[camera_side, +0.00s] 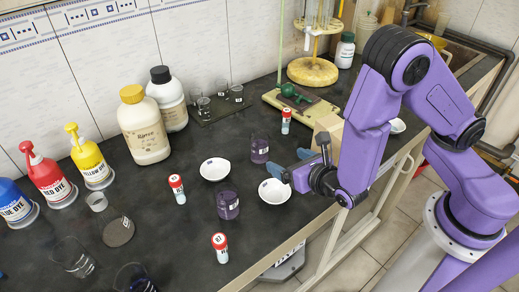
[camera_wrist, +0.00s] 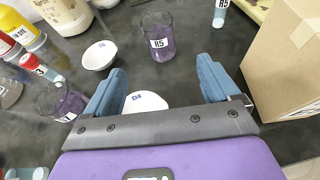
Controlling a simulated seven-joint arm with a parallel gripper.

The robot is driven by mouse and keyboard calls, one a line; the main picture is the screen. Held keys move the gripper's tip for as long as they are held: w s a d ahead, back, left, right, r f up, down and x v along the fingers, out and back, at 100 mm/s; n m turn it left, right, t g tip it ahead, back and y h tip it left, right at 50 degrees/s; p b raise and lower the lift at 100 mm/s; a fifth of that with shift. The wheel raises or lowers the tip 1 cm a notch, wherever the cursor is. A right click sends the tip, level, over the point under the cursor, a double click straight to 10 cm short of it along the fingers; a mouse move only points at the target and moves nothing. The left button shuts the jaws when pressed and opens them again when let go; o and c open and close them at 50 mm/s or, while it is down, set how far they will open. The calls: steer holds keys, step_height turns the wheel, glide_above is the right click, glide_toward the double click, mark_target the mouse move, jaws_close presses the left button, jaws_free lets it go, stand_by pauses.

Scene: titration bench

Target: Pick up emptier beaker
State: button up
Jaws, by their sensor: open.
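Two glass beakers of purple liquid stand on the dark bench. The farther beaker (camera_side: 259,152) shows in the wrist view as the one labelled B5 (camera_wrist: 158,48), ahead of my jaws. The nearer beaker (camera_side: 228,205) shows at the left of the wrist view (camera_wrist: 60,103), its label partly readable. I cannot clearly tell which holds less. My gripper (camera_side: 289,166) is open and empty, low over the bench, right of both beakers. Its two blue fingers (camera_wrist: 160,68) are spread, with B5 beyond them and apart from them.
White bowls (camera_side: 215,169) (camera_side: 275,191) sit beside the beakers; the nearer one is partly between my fingers (camera_wrist: 146,101). Red-capped vials (camera_side: 177,189) (camera_side: 220,248) (camera_side: 286,121) stand around. A cardboard box (camera_wrist: 285,60) is close on my right. Other glassware (camera_side: 73,258) stands front left.

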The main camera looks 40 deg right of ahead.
mark_target(265, 149)
steer(key=x, duration=1.1)
steer(key=shift+w, duration=0.2)
steer(key=shift+r+x, duration=0.2)
steer(key=shift+x, duration=2.35)
steer(key=shift+w, duration=0.1)
steer(key=c, duration=1.1)
